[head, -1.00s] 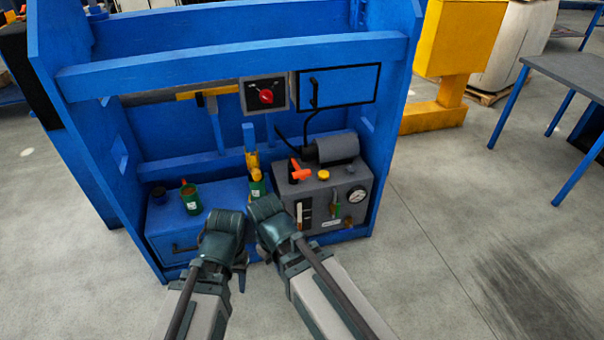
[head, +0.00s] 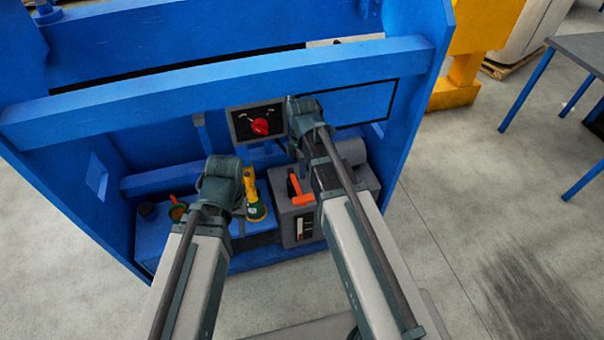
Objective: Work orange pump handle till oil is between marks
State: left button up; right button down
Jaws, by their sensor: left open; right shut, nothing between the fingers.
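The orange pump handle (head: 300,192) stands up from the top of the grey pump unit (head: 287,222) in the lower right of the blue frame. A sight window (head: 304,229) with marks shows on the unit's front; the oil level in it is too small to read. My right gripper (head: 303,106) is shut and empty, above and behind the handle in the picture, in front of the blue door beside the switch. My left gripper (head: 222,172) is open, left of the pump unit and apart from the handle. My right arm hides the unit's right part and its gauge.
A switch panel (head: 259,123) with a red knob sits left of my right gripper. A blue crossbar (head: 230,83) spans the frame above.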

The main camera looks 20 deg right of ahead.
aim_at(303, 199)
pick_arm(q)
jog(key=shift+w+d+r, duration=0.1)
jog(key=shift+w+r, duration=0.1)
jog(key=shift+w, duration=0.25)
pick_arm(e)
jog(key=shift+w+d+r, duration=0.2)
jog(key=shift+w+d, duration=0.1)
jog(key=shift+w, duration=0.35)
pick_arm(q)
jog(key=shift+f, duration=0.1)
pick_arm(e)
jog(key=shift+f, duration=0.15)
notch_tip(303, 199, down, 14)
jog(key=b, duration=1.4)
pick_arm(q)
notch_tip(303, 199, down, 14)
notch_tip(303, 199, down, 8)
jog(key=b, duration=0.9)
jog(key=shift+s+f, duration=0.2)
pick_arm(e)
notch_tip(303, 199, down, 8)
jog(key=s+t, duration=0.1)
jog(key=s, duration=0.2)
jog(key=shift+f, duration=0.1)
